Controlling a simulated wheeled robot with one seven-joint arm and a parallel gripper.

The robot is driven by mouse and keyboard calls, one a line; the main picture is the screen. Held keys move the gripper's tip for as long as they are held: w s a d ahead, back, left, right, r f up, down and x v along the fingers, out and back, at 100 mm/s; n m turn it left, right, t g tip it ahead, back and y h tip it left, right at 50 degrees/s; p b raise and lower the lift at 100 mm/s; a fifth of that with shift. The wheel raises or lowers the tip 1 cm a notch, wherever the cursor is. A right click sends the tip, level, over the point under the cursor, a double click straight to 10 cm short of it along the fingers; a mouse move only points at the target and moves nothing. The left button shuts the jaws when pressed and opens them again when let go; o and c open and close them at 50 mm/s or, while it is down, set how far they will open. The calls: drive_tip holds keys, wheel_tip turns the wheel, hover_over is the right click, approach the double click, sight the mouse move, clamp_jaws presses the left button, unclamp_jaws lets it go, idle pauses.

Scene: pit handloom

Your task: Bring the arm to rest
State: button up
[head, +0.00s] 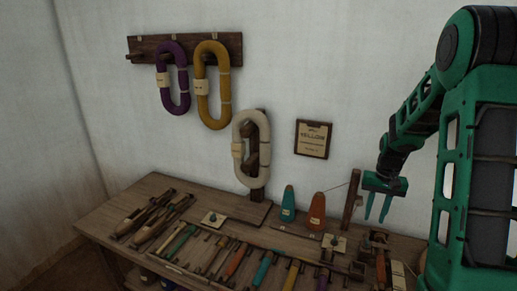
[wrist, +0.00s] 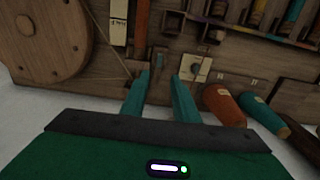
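My green arm is on the right in the head view, bent downward at the wrist. My gripper (head: 377,208) hangs above the right part of the wooden table (head: 110,214). Its two teal fingers are apart with nothing between them. In the wrist view my gripper (wrist: 160,82) also shows open and empty, with the table beyond the fingertips. In the head view it looks to be in front of or beside a wooden post (head: 351,203); I cannot tell how near they are.
An orange cone (head: 316,212) and a teal cone (head: 288,204) stand left of my gripper. Several shuttles and bobbins lie along the table. A wall rack (head: 143,48) holds purple (head: 184,80) and yellow (head: 223,85) hanks. A cream hank (head: 252,180) hangs on a stand. A placard (head: 312,139) reads "YELLOW".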

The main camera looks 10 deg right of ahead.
drive_tip(key=s+a+r, duration=0.5)
drive_tip(key=s+r, duration=0.5)
drive_tip(key=s, duration=0.2)
drive_tip(key=s+a+r, duration=0.1)
drive_tip(key=s+a, duration=0.2)
drive_tip(key=s, duration=0.5)
drive_tip(key=s+a+r, duration=0.1)
drive_tip(key=s+a, duration=0.2)
drive_tip(key=s, duration=0.5)
drive_tip(key=shift+s+a, duration=0.2)
drive_tip(key=shift+s, duration=0.15)
drive_tip(key=shift+w+f, duration=0.25)
drive_tip(key=shift+w, duration=0.4)
